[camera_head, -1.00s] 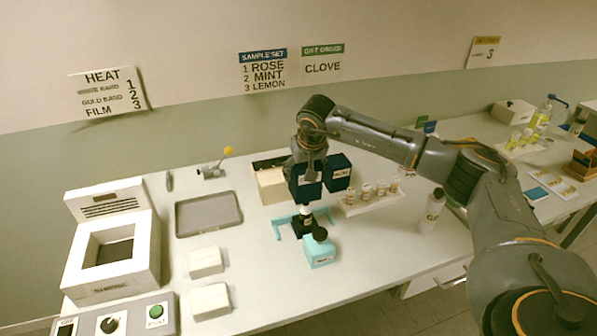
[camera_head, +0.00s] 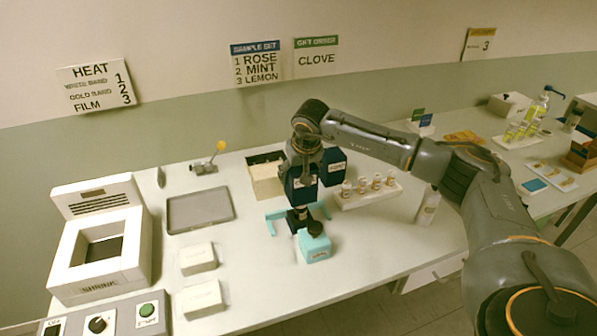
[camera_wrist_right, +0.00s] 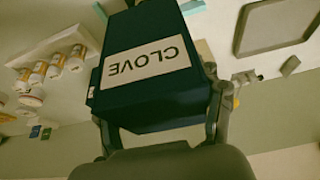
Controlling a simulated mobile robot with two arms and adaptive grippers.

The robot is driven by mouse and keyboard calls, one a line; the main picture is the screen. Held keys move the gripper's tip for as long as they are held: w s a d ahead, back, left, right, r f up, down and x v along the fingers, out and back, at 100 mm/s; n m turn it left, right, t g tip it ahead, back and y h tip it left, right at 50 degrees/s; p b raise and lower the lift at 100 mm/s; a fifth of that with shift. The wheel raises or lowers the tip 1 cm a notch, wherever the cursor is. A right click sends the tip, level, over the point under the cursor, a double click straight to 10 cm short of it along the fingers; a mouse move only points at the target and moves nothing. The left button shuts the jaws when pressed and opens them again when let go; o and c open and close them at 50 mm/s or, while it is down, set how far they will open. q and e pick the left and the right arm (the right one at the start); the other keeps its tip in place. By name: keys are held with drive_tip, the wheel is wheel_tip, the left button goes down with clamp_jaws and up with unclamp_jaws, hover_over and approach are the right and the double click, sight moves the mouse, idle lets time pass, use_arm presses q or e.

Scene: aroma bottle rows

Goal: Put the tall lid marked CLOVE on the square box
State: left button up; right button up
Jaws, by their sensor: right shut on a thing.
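The tall dark blue lid (camera_head: 301,190) is held upright in my right gripper (camera_head: 303,165). In the right wrist view its white label reads CLOVE (camera_wrist_right: 145,65), upside down in that picture, and the gripper's fingers (camera_wrist_right: 165,125) are shut on its two sides. The lid hangs just above the dark square box (camera_head: 297,224) on the table. The box stands by a turquoise fixture (camera_head: 271,225). Little gap shows between lid and box, and contact cannot be told. My left gripper is not in view.
A second dark blue lid (camera_head: 333,168) stands close behind on the right. A rack of small bottles (camera_head: 368,198) is on the right, a grey tray (camera_head: 200,208) on the left.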

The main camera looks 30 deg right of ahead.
drive_tip(key=shift+f+b, duration=1.2)
drive_tip(key=shift+f, duration=0.7)
drive_tip(key=shift+f+b, duration=1.35)
drive_tip(key=shift+f, duration=0.6)
drive_tip(key=shift+f+b, duration=0.35)
drive_tip(key=shift+b, duration=0.05)
drive_tip(key=shift+s+a+f, duration=0.1)
drive_tip(key=shift+s+f, duration=0.2)
drive_tip(key=shift+f, duration=0.15)
drive_tip(key=shift+f+b, duration=0.1)
drive_tip(key=shift+b, duration=0.25)
drive_tip(key=shift+c, duration=0.5)
drive_tip(key=shift+w+f, duration=0.25)
drive_tip(key=shift+w, duration=0.05)
